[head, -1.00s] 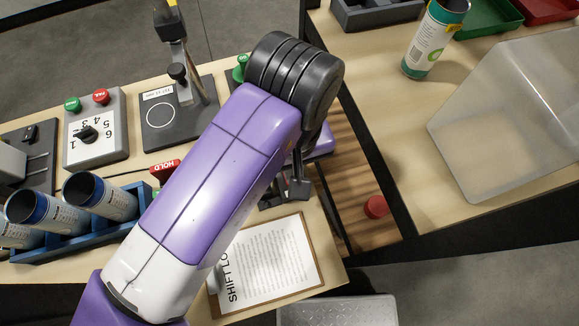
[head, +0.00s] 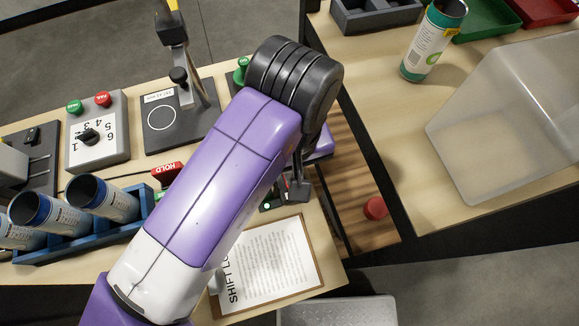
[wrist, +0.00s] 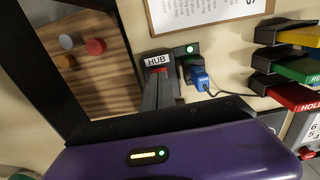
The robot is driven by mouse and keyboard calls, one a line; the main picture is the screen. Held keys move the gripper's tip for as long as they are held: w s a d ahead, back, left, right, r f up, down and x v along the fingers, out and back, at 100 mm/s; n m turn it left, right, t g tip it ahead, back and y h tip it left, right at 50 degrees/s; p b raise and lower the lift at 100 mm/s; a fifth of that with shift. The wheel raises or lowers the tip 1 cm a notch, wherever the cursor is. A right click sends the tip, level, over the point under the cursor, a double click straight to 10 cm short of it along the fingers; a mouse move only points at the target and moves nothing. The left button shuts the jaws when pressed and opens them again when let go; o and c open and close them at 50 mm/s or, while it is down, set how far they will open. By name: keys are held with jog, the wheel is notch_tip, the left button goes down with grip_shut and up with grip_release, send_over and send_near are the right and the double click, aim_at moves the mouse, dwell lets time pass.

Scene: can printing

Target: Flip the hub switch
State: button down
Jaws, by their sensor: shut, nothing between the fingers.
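The hub (wrist: 157,58) is a dark block with a white "HUB" label, near the middle of the wrist view. A small red part, apparently the switch (wrist: 159,70), shows just below the label, mostly hidden by my fingers. A green light (wrist: 190,48) glows at the hub's right. My gripper (wrist: 158,80) is shut and empty, its fingertips at the red part; I cannot tell whether they touch it. In the head view the hub (head: 268,203) is partly hidden by my arm, with green lit, and my gripper (head: 299,190) points down beside it.
A blue plug (wrist: 198,78) with a cable sits right of the hub. A clipboard (head: 270,265) lies in front of it. A red HOLD sign (head: 167,169) and blue rack (head: 75,240) with cans stand left. A red round object (head: 375,208) lies right, on striped wood.

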notch_tip(320, 180, up, 6)
jog(key=p, duration=0.5)
dwell(0.6)
